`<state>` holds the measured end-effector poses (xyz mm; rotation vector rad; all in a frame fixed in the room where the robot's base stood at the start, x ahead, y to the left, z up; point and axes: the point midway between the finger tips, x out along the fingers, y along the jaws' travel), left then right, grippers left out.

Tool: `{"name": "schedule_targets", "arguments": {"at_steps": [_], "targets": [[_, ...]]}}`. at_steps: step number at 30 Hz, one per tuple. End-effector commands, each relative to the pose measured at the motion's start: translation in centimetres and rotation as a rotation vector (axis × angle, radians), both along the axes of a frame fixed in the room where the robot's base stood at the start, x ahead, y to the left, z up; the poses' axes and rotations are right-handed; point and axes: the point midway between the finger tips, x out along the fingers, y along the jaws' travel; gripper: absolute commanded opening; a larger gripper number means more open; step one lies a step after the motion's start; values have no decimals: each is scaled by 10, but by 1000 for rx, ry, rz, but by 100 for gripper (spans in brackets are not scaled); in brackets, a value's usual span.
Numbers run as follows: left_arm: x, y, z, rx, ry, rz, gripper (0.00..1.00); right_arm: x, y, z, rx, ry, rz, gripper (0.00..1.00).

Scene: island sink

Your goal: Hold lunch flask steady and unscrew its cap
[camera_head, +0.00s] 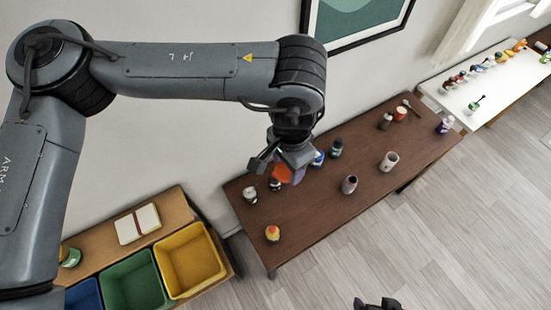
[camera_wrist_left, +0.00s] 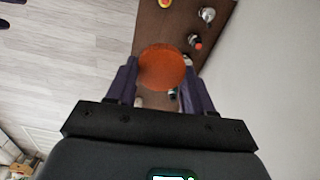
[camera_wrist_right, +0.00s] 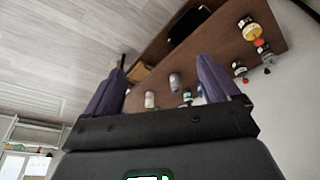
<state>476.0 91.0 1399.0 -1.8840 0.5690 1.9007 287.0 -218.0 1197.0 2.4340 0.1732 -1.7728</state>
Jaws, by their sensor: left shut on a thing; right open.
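An orange round thing (camera_head: 281,173), which looks like the lunch flask with its cap, is held by my left gripper (camera_head: 285,162) above the brown table. In the left wrist view its round orange face (camera_wrist_left: 163,68) fills the gap between the fingers of the left gripper (camera_wrist_left: 160,76). The rest of its body is hidden, so I cannot tell cap from flask. My right gripper (camera_wrist_right: 163,75) is open and empty in its wrist view, its fingers wide apart. In the head view only a dark tip (camera_head: 377,304), likely of my right arm, shows at the bottom edge.
The brown table (camera_head: 320,217) carries several jars and bottles, including a grey cup (camera_head: 389,161), a dark-topped jar (camera_head: 349,184) and a yellow-and-red item (camera_head: 273,233). Yellow (camera_head: 192,262) and green (camera_head: 134,284) bins stand lower left. The floor in front is clear.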

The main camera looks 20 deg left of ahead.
Motion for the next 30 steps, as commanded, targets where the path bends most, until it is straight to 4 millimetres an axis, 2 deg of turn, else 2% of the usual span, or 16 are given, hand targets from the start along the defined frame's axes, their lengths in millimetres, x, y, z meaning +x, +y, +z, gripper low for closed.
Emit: {"name": "schedule_targets", "arguments": {"at_steps": [4, 7, 11, 17, 20, 22, 24, 27, 30], "targets": [[-9, -14, 17, 0, -2, -70, 15, 0, 0, 0, 0, 0, 0, 89], [-14, -20, 24, 1, -1, -98, 15, 0, 0, 0, 0, -1, -1, 84], [-16, -24, 29, 0, -1, -118, 15, 2, 0, 1, 8, -8, -25, 84], [-17, -25, 30, -1, 1, -124, 15, 26, 14, 10, 72, -151, -72, 84], [-17, -25, 30, -1, 1, -124, 15, 44, 37, 20, 143, -269, -50, 84], [-17, -25, 30, -1, 1, -123, 15, 60, 62, 35, 219, -371, -6, 84], [-17, -25, 30, -1, 1, -123, 15, 77, 91, 57, 309, -480, 59, 84], [-17, -25, 30, -1, 1, -123, 15, 91, 134, 92, 441, -610, 177, 84], [-17, -25, 30, -1, 0, -123, 15, 97, 173, 129, 565, -714, 317, 84]]}}
